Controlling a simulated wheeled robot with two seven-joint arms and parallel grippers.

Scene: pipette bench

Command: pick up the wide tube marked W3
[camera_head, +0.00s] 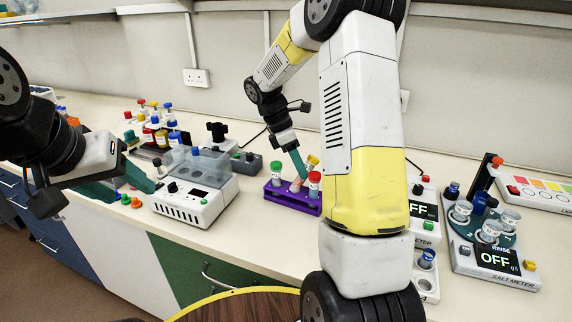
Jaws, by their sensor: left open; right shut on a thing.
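A purple rack (291,199) stands at mid-bench with wide tubes in it. A green-capped tube (277,179) is at its left and a red-capped tube (314,186) at its right. Between them a yellow-capped tube (311,163) leans, its cap to the upper right. My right gripper (301,172) is at this tube and shut on it; its fingers hide part of the tube. I cannot tell whether its foot is clear of the rack. The tube markings are too small to read, so I cannot pick out W3. My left gripper (139,184) is open and empty, left of the white device.
A white device (194,197) with a clear cover stands left of the rack. Several capped bottles (160,136) are behind it. A salt meter (494,262) and a round tube holder (480,231) stand at the right. My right arm hides the bench middle.

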